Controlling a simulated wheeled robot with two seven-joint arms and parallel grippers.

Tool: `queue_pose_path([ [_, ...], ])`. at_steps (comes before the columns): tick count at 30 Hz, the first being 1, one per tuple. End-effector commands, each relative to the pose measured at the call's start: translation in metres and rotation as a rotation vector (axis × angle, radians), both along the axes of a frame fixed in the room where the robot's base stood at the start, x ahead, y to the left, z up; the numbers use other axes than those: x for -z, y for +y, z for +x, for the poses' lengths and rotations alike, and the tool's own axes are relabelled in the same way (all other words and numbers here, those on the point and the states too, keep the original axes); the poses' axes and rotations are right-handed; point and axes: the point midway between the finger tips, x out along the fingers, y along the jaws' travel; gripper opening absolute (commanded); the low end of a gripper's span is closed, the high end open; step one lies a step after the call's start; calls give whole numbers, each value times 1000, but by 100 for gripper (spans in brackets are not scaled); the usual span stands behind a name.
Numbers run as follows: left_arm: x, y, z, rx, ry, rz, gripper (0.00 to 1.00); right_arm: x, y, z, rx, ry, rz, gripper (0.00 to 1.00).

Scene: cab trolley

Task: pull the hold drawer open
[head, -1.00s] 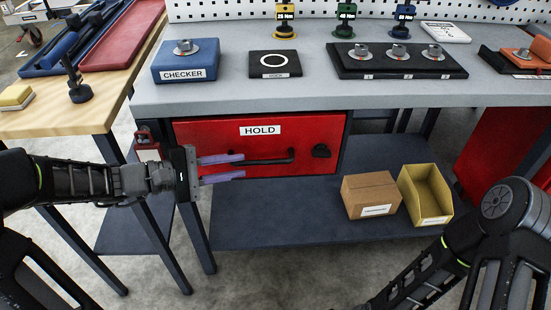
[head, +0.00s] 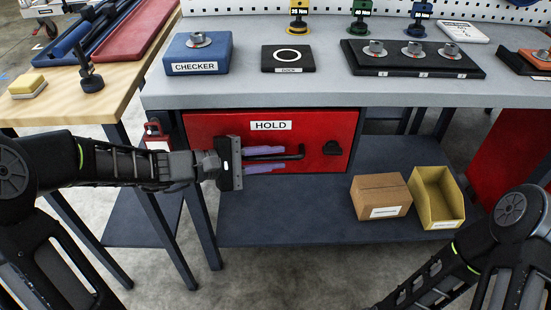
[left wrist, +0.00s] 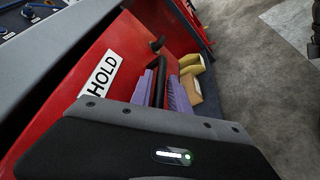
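The hold drawer (head: 215,128) has a red front with a white HOLD label (head: 271,126) and sits shut under the grey bench. Its black bar handle (head: 292,157) runs sideways across the front. My left gripper (head: 284,159) is at the handle with its purple fingers apart, one above and one below the bar. In the left wrist view the handle (left wrist: 160,82) lies between the two fingers (left wrist: 163,88), with a gap visible beside it. The gripper body hides the handle's left part. My right arm shows at the lower right; its gripper is out of frame.
A brown carton (head: 381,196) and a yellow bin (head: 437,197) stand on the lower shelf (head: 290,222). A red padlock-like piece (head: 157,136) hangs left of the drawer. The wooden table (head: 110,92) stands left.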

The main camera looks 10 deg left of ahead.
Motion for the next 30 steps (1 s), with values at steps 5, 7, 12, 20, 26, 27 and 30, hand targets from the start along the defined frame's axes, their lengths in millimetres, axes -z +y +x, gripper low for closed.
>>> queue_pose_path([
  [5,2,-7,4,0,0,0,22,2,-1,1,2,-1,-1,0],
  [7,1,-7,5,-1,0,1,22,1,-1,1,2,-1,-1,0],
  [12,1,-7,4,0,0,0,18,1,-1,1,2,-1,-1,0],
  [20,1,-7,4,0,0,0,0,1,-1,1,2,-1,-1,0],
  [26,1,-7,4,0,0,0,0,1,-1,1,2,-1,-1,0],
  [27,1,-7,4,0,0,0,0,1,-1,1,2,-1,-1,0],
  [30,1,-6,4,-1,0,1,0,1,-1,1,2,-1,-1,0],
])
